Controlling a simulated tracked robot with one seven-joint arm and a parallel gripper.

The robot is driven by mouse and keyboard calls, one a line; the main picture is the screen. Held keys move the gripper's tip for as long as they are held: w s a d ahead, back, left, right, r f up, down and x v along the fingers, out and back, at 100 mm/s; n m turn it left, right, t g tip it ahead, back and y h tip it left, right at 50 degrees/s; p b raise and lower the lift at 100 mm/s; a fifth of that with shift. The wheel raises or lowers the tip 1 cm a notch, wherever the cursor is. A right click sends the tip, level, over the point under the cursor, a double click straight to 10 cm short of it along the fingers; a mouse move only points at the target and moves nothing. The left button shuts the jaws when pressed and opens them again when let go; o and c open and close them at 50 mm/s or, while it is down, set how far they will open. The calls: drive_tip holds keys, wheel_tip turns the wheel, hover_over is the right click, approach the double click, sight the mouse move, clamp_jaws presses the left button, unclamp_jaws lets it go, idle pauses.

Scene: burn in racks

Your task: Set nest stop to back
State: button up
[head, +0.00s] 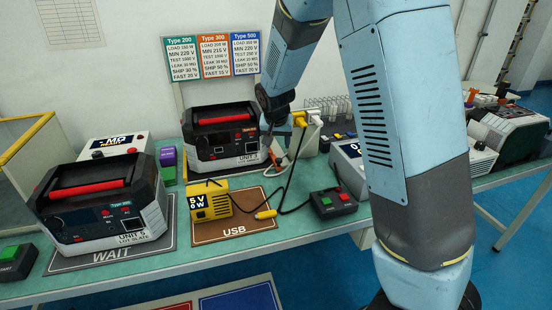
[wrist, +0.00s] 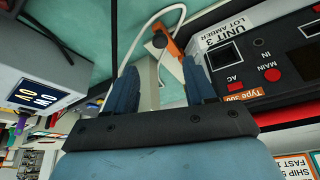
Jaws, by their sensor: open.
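My gripper (wrist: 160,82) is open in the wrist view, its two blue-grey fingers apart. A pale beige block (wrist: 147,80) shows between and beyond the fingers; I cannot tell whether they touch it. An orange piece with a dark round end (wrist: 168,45) lies just past the fingertips. No part is clearly marked as the nest stop, so I cannot tell which it is. Unit 3 (wrist: 265,60), with its Type 300 label, stands right of the fingers; in the head view it is the black and white case (head: 222,138). The gripper there is beside its right side, partly hidden.
Another unit (head: 103,210) stands on the WAIT mat (head: 115,255). A red-green button box (head: 332,202) and a white display box (head: 350,168) stand to the right. A white cable arches near the fingers.

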sight(279, 160)
drive_tip(key=x, duration=0.9)
drive_tip(key=shift+f, duration=0.4)
clamp_jaws()
